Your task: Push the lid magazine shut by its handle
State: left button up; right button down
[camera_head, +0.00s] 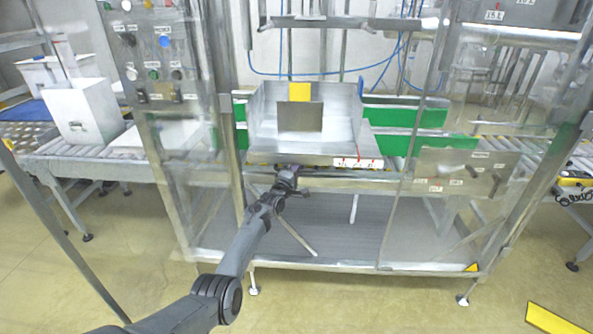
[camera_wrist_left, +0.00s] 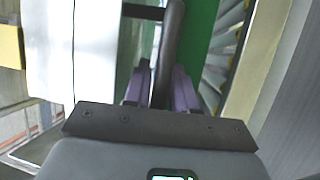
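The lid magazine (camera_head: 345,128) is an open-topped metal tray in the middle of the machine frame, with a yellow label on its back wall. In the left wrist view a pale metal surface (camera_wrist_left: 90,55), likely part of it, stands at the left. The handle (camera_wrist_left: 172,40) is a dark bar running down between my left gripper's purple fingers (camera_wrist_left: 160,90). The fingers lie close on both sides of it, with no clear gap. In the head view my left gripper (camera_head: 288,174) is just below the magazine's front edge and covers the handle. My right gripper is not in view.
A green conveyor (camera_head: 405,114) runs behind and right of the magazine. A control post with buttons (camera_head: 155,72) stands at the left. A clear panel with latches (camera_head: 465,175) is at the right. A white box (camera_head: 84,110) stands on the left roller conveyor.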

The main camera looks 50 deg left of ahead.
pick_arm(q)
jog(key=p+v, duration=0.5)
jog(key=v, duration=0.5)
jog(key=shift+s, duration=0.3)
jog(key=shift+d, duration=0.15)
